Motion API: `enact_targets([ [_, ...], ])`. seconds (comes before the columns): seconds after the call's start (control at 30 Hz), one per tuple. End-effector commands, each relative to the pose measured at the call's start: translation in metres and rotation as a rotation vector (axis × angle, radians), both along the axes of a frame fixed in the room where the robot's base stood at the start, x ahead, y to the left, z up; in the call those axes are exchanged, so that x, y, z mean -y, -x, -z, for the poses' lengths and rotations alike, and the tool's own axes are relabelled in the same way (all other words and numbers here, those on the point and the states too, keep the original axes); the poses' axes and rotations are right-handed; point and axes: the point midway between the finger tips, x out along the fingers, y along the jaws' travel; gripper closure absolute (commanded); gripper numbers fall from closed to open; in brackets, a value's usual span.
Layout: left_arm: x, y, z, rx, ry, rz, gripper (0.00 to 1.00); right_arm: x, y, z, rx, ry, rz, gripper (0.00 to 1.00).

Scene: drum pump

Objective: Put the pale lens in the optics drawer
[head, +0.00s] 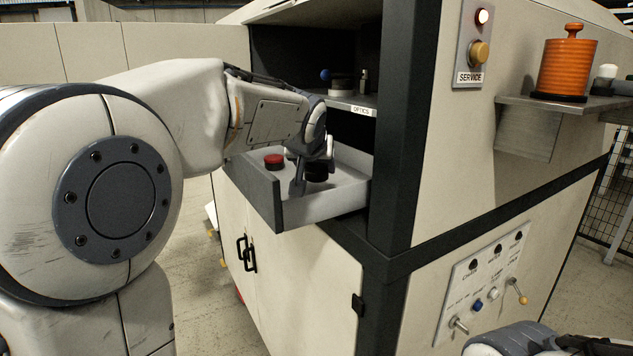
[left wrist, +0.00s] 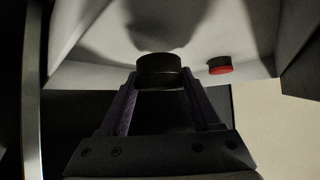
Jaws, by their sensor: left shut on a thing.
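The optics drawer (head: 325,205) is pulled out under a shelf edge labelled OPTICS; it also shows in the left wrist view (left wrist: 95,72). My left gripper (head: 318,160) reaches into it from above. It is shut on a dark round piece (head: 316,174), which sits between the fingertips in the left wrist view (left wrist: 160,70). Only its dark side shows, so I cannot tell if it is the pale lens, nor whether it touches the drawer floor. A red-and-black round piece (head: 274,161) lies apart in the drawer, also in the left wrist view (left wrist: 220,66). My right gripper is out of view.
The shelf (head: 352,101) above the drawer holds a pale round thing (head: 341,84), a blue ball and a small upright piece. The dark cabinet post (head: 397,150) stands right of the drawer. An orange canister (head: 567,66) stands on a side shelf at the right.

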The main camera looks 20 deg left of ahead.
Motion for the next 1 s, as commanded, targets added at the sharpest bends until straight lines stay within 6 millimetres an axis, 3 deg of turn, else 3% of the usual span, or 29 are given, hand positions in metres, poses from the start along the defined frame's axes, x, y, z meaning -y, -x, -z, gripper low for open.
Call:
enact_targets([
  [0.2, 0.002, 0.000, 0.033, -0.003, 0.000, 0.004, 1.00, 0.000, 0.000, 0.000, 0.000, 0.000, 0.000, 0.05],
  [0.63, 0.004, -0.001, 0.040, -0.001, 0.000, 0.006, 1.00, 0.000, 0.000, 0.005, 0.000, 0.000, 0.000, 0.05],
  [0.67, 0.004, -0.001, 0.039, -0.002, 0.000, 0.006, 0.28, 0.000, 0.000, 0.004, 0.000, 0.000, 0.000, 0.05],
  [0.7, 0.004, -0.001, 0.039, -0.002, 0.000, 0.006, 0.13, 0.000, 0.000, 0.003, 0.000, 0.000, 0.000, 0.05],
  [0.73, 0.004, -0.001, 0.039, -0.002, 0.000, 0.006, 0.05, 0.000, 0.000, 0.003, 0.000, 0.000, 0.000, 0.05],
  [1.0, 0.004, -0.001, 0.038, -0.002, 0.001, 0.006, 0.05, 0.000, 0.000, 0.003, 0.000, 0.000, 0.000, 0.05],
])
